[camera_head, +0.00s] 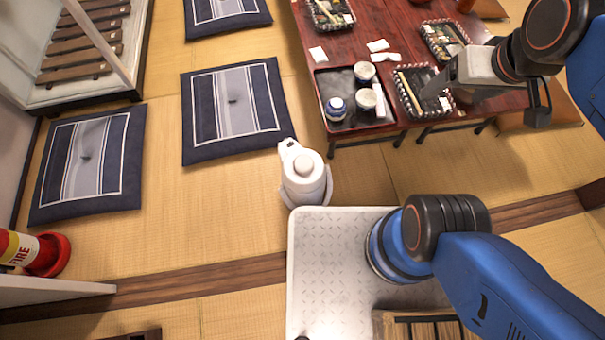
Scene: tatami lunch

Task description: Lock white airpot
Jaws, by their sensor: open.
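The white airpot (303,176) stands upright in the middle of the head view, beside the far edge of my metal deck. Its spout points up and left, and a round button or knob shows on its lid. The lock itself is too small to make out. My gripper (449,86) is at the upper right, above the low table and its trays. It points left, is open and holds nothing I can see. It is well to the right of the airpot and apart from it.
A dark red low table (345,48) bears trays, cups and dishes. Blue striped cushions (205,125) lie on the tatami at left. Open tatami (190,220) lies left of the airpot.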

